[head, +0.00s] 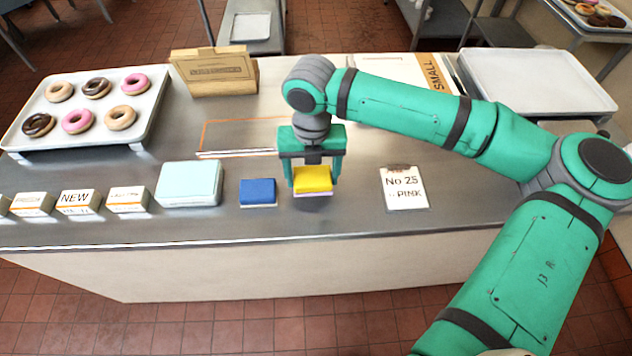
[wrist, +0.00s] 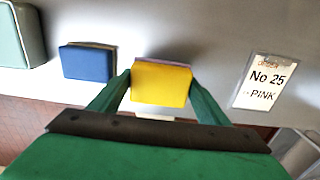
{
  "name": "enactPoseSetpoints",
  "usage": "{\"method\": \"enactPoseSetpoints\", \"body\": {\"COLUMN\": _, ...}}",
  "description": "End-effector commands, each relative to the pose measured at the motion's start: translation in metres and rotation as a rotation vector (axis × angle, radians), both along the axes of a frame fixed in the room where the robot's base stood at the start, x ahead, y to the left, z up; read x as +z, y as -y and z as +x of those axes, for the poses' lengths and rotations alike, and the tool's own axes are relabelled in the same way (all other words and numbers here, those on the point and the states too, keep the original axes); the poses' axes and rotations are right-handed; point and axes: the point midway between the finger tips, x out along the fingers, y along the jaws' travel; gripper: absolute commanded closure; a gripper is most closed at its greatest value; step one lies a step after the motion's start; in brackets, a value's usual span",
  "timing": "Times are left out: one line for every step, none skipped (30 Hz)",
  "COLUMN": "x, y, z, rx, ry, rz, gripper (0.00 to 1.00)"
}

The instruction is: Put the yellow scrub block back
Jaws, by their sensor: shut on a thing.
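The yellow scrub block (head: 314,179) has a pale pinkish layer on its underside. My gripper (head: 314,184) is shut on it, with one green finger at each side. In the wrist view the yellow block (wrist: 161,84) sits between the two fingertips (wrist: 161,90). The block is over the front part of the steel counter (head: 350,222), with a dark shadow under it. It looks slightly above the counter, but the exact gap is hard to tell. A blue block (head: 258,192) lies just to its left, apart from it, and also shows in the wrist view (wrist: 88,62).
A light teal box (head: 190,183) and small label cards (head: 80,203) stand left of the blue block. A "No 25 PINK" card (head: 404,188) lies to the right. An orange-outlined area (head: 235,135), a donut tray (head: 30,142) and a cardboard box (head: 214,73) are farther back.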

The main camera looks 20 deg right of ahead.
Motion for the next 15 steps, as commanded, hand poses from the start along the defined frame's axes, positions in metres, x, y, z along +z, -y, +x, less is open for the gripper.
{"method": "enactPoseSetpoints", "body": {"x": -0.002, "y": 0.001, "z": 0.0, "rx": 0.001, "ry": 0.0, "rz": 0.0, "gripper": 0.51}}
{"method": "enactPoseSetpoints", "body": {"x": -0.003, "y": 0.002, "z": 0.001, "rx": 0.001, "ry": 0.0, "rz": 0.0, "gripper": 0.51}}
{"method": "enactPoseSetpoints", "body": {"x": -0.006, "y": 0.005, "z": 0.001, "rx": 0.001, "ry": 0.0, "rz": 0.0, "gripper": 0.51}}
{"method": "enactPoseSetpoints", "body": {"x": -0.009, "y": 0.007, "z": 0.001, "rx": 0.0, "ry": -0.001, "rz": -0.001, "gripper": 0.51}}
{"method": "enactPoseSetpoints", "body": {"x": -0.013, "y": 0.01, "z": 0.001, "rx": -0.001, "ry": -0.002, "rz": 0.0, "gripper": 0.51}}
{"method": "enactPoseSetpoints", "body": {"x": -0.019, "y": 0.01, "z": 0.001, "rx": 0.002, "ry": -0.001, "rz": -0.001, "gripper": 0.51}}
{"method": "enactPoseSetpoints", "body": {"x": -0.023, "y": 0.009, "z": 0.0, "rx": 0.002, "ry": -0.002, "rz": -0.001, "gripper": 0.51}}
{"method": "enactPoseSetpoints", "body": {"x": -0.028, "y": 0.009, "z": 0.001, "rx": 0.002, "ry": -0.002, "rz": -0.002, "gripper": 0.51}}
{"method": "enactPoseSetpoints", "body": {"x": -0.033, "y": 0.009, "z": 0.001, "rx": 0.002, "ry": -0.002, "rz": -0.002, "gripper": 0.51}}
{"method": "enactPoseSetpoints", "body": {"x": -0.036, "y": 0.009, "z": 0.001, "rx": 0.002, "ry": -0.002, "rz": -0.002, "gripper": 0.51}}
{"method": "enactPoseSetpoints", "body": {"x": -0.038, "y": 0.009, "z": 0.001, "rx": 0.002, "ry": -0.001, "rz": 0.0, "gripper": 0.51}}
{"method": "enactPoseSetpoints", "body": {"x": -0.04, "y": 0.009, "z": 0.001, "rx": 0.002, "ry": -0.001, "rz": 0.0, "gripper": 0.51}}
{"method": "enactPoseSetpoints", "body": {"x": -0.041, "y": 0.009, "z": 0.001, "rx": 0.002, "ry": -0.001, "rz": 0.0, "gripper": 0.51}}
{"method": "enactPoseSetpoints", "body": {"x": -0.042, "y": 0.009, "z": 0.001, "rx": 0.002, "ry": -0.001, "rz": 0.0, "gripper": 0.51}}
{"method": "enactPoseSetpoints", "body": {"x": -0.042, "y": 0.009, "z": 0.001, "rx": 0.002, "ry": -0.001, "rz": 0.0, "gripper": 0.51}}
